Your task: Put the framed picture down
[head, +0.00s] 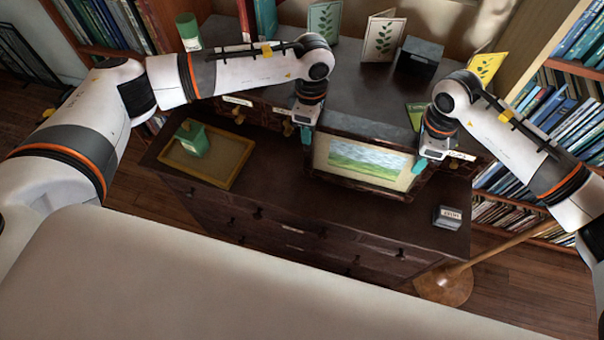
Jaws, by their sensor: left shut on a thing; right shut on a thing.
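The framed picture (362,165) has a dark frame, a pale mat and a green landscape under a blue sky. It is upright, facing me, over the right half of the dark dresser top (290,190). My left gripper (306,134) is shut on its left side near the upper corner. My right gripper (422,166) is shut on its right side. I cannot tell whether the bottom edge touches the dresser top.
A small dark block (448,216) is at the right. Behind the picture, a raised grey-topped section (350,95) carries cards (383,37). Bookshelves flank it.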

